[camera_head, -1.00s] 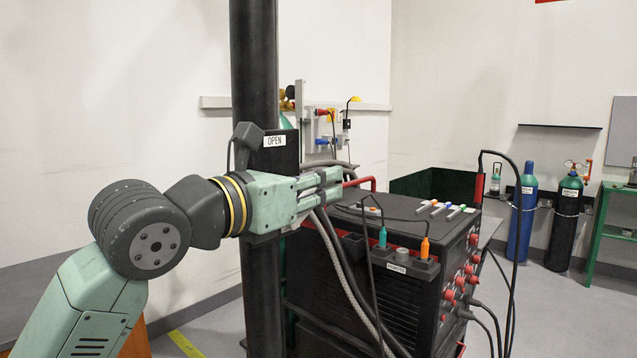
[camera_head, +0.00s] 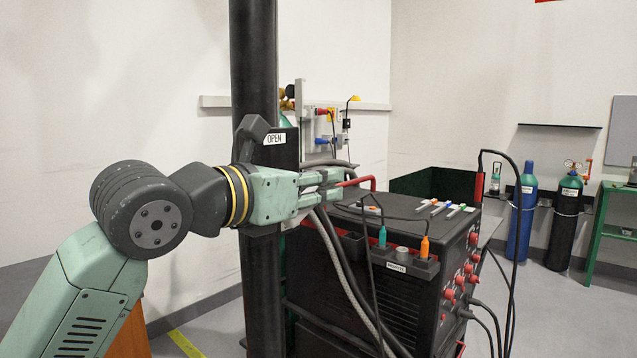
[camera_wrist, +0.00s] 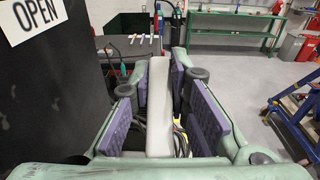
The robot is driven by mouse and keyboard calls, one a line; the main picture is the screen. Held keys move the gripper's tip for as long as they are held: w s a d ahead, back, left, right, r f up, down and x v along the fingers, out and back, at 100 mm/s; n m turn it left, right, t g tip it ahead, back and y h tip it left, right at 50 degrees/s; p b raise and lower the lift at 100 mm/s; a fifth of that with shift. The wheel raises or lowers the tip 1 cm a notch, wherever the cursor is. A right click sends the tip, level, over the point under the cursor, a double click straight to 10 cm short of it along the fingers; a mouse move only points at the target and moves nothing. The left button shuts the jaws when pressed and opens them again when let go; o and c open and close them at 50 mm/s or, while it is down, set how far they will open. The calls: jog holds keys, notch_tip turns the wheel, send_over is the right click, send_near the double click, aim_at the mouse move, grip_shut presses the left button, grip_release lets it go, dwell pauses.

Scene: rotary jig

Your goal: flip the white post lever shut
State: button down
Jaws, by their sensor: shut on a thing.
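The white post lever (camera_wrist: 159,118) is a pale bar running lengthwise between my fingers in the wrist view. It stands beside the dark post plate with the "OPEN" label (camera_wrist: 34,17). My gripper (camera_wrist: 162,80) has its purple pads on either side of the lever and is shut on it. In the head view my gripper (camera_head: 328,184) points right, in front of the black post (camera_head: 254,60). The "OPEN" label (camera_head: 275,138) shows above it. The lever is hidden by my gripper there.
A black welding machine (camera_head: 345,275) with cables, plugs and red knobs stands just right of and below my gripper. A red bent handle (camera_head: 372,182) rises near the fingertips. Gas cylinders (camera_head: 522,220) and a green bench (camera_head: 606,225) are farther back.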

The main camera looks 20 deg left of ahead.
jog(key=shift+w+d+f+g+y, duration=0.1)
jog(key=shift+w+f+g+y, duration=0.1)
jog(key=shift+f+g, duration=0.3)
jog(key=shift+w+f+g+y, duration=0.15)
jog(key=shift+g+y, duration=0.05)
jog(key=shift+g, duration=0.5)
jog(key=shift+w+f+g+y, duration=0.1)
jog(key=shift+f+g+y, duration=0.55)
jog(key=shift+g, duration=0.65)
jog(key=shift+f, duration=0.15)
jog(key=c, duration=1.5)
grip_release()
jog(key=v, duration=1.2)
